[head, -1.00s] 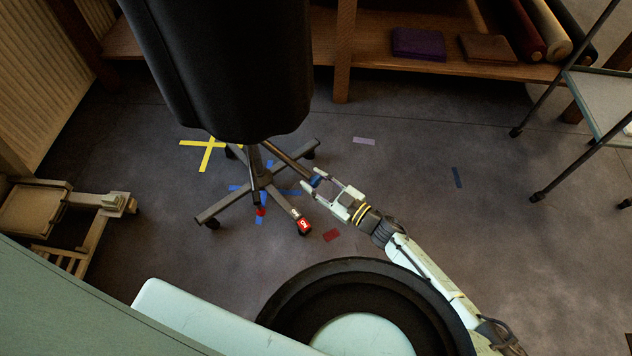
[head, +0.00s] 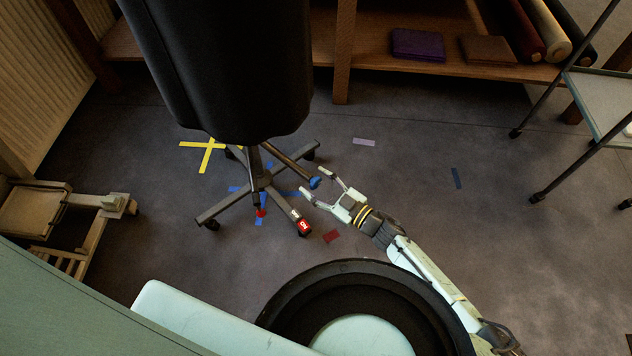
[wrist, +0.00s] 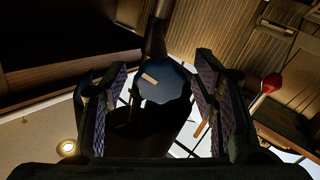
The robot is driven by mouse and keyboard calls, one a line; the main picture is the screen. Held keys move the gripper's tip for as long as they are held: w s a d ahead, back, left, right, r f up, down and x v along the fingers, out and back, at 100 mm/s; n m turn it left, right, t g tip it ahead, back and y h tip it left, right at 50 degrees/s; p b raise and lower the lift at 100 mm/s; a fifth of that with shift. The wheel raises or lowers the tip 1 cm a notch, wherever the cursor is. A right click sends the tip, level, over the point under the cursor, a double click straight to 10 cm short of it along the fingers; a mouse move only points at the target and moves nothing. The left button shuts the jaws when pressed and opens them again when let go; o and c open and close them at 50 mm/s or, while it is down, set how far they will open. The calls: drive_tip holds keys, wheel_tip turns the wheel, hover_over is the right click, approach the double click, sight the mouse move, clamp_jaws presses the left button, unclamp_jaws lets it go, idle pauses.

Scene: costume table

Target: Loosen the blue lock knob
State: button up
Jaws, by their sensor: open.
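The blue lock knob (head: 315,182) sits at the end of a bar that slants down from under the black dress form (head: 225,65). In the wrist view the knob (wrist: 164,84) is a dark blue scalloped disc with a small tan mark, ahead of and between the fingers. My gripper (head: 312,181) is open, with one finger to either side of the knob. In the wrist view both patterned finger pads (wrist: 160,105) stand clear of the knob, with gaps on both sides.
The form's wheeled base (head: 258,184) stands on the floor, one leg ending in a red tag (head: 304,226). Blue, yellow and red tape marks lie around it. A wooden shelf (head: 370,62) runs behind. A metal cart (head: 600,100) stands at right.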

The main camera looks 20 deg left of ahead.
drive_tip(key=v, duration=1.1)
drive_tip(key=shift+d, duration=0.25)
drive_tip(key=shift+s, duration=0.1)
